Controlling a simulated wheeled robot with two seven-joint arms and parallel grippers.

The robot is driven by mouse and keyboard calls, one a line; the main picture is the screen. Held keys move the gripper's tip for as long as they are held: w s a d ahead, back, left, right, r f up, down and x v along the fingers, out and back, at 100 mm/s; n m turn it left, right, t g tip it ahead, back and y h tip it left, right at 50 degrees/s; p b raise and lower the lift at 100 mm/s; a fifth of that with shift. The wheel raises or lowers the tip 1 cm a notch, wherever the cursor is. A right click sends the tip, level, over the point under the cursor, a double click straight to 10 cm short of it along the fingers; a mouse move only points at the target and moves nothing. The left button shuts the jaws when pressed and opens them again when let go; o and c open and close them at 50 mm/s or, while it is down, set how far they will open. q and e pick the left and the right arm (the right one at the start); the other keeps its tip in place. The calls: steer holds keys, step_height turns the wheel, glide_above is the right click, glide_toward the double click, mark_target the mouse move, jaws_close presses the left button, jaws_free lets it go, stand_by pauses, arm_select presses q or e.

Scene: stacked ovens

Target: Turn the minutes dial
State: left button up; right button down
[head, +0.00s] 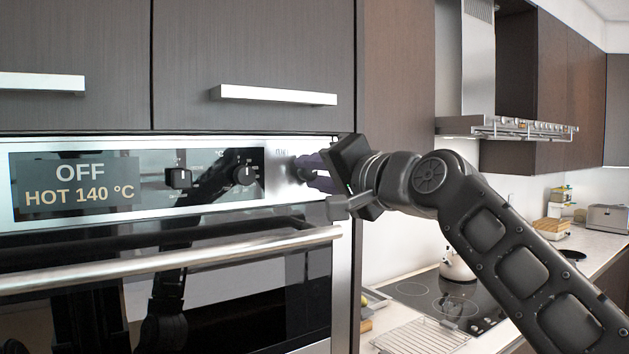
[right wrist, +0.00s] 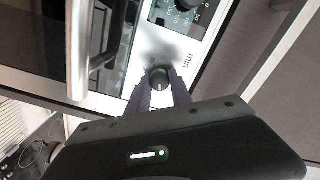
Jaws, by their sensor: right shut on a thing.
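The minutes dial (right wrist: 158,76) is a small dark round knob with a pale mark, on the silver right end of the oven's control panel. In the right wrist view, "MIN" lettering is beside it. My right gripper (right wrist: 160,90) has its two purple fingers on either side of the dial and is shut on it. In the head view, my right gripper (head: 306,171) reaches the panel's right end from the right, and its fingers hide most of the dial. My left gripper is not in view.
The oven display (head: 78,184) reads OFF and HOT 140 °C. Two other dark knobs (head: 179,178) (head: 245,175) are on the black panel. A long oven handle (head: 170,260) runs below. A counter with a hob (head: 440,295) and kettle (head: 457,267) is at right.

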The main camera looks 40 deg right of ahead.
steer(key=n, duration=0.2)
steer(key=n+b, duration=0.1)
steer(key=shift+f+n, duration=0.2)
steer(key=shift+n, duration=0.2)
steer(key=n+b, duration=0.1)
steer(key=n, duration=0.2)
steer(key=shift+a+n, duration=0.1)
steer(key=shift+n, duration=0.2)
steer(key=n+b, duration=0.1)
steer(key=n, duration=0.2)
steer(key=shift+n, duration=0.3)
steer(key=shift+r+n+b, duration=0.1)
steer(key=shift+n+b, duration=0.25)
steer(key=shift+n, duration=1.05)
steer(key=c, duration=1.1)
jaws_free()
steer(key=shift+c, duration=0.2)
steer(key=shift+r, duration=0.1)
